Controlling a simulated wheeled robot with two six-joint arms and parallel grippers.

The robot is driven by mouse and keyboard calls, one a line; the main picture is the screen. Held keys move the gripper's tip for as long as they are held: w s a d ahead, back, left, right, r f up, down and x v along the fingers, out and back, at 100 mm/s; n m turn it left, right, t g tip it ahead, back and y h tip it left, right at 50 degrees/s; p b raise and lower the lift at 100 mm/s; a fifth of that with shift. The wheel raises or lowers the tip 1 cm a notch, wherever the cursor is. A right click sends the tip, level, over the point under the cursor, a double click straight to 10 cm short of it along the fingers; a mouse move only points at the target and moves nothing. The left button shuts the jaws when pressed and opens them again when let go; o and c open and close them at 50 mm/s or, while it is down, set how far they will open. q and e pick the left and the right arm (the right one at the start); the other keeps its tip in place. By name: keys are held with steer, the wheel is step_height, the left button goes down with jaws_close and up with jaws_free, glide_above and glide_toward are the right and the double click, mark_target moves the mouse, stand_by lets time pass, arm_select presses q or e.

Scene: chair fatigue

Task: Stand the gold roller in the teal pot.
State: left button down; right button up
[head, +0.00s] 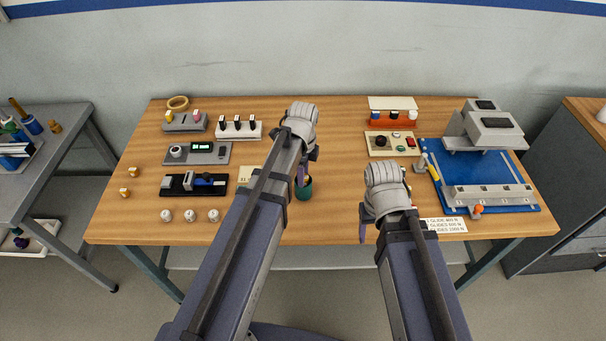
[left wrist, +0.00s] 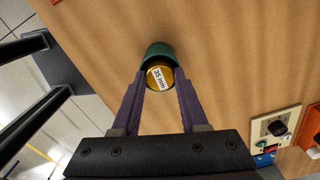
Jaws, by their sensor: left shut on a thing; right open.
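The gold roller (left wrist: 159,77) shows end-on in the left wrist view, with a "35 mm" label on its face. My left gripper (left wrist: 160,83) is shut on it, one purple finger on each side. The teal pot (left wrist: 158,50) is directly beyond the roller, its rim curving around the roller's far side. I cannot tell how deep the roller is in the pot. In the head view the pot (head: 305,189) stands on the table under my left gripper (head: 302,172), and the roller is hidden. My right gripper (head: 364,222) is open and empty over the table's front.
Left of the pot are a black fixture (head: 194,184), a grey meter box (head: 197,152) and several white pieces (head: 190,215). To the right are a control panel (head: 391,144) and a blue board (head: 510,200) with grey machinery. Bare wood lies around the pot's front.

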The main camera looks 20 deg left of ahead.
arm_select(q)
steer(key=shift+s+f, duration=0.2)
steer(key=shift+c, duration=2.2)
jaws_free()
steer(key=shift+s+d, duration=0.1)
steer(key=shift+w+r+p, duration=0.25)
steer(key=shift+r+p, duration=0.35)
steer(key=shift+p, duration=0.25)
step_height(320, 180, up, 12)
steer(key=p, duration=1.2)
steer(key=s+d+n+y, duration=0.1)
steer(key=s+d+n, duration=0.9)
steer(key=s+n, duration=0.4)
steer(key=shift+d, duration=0.15)
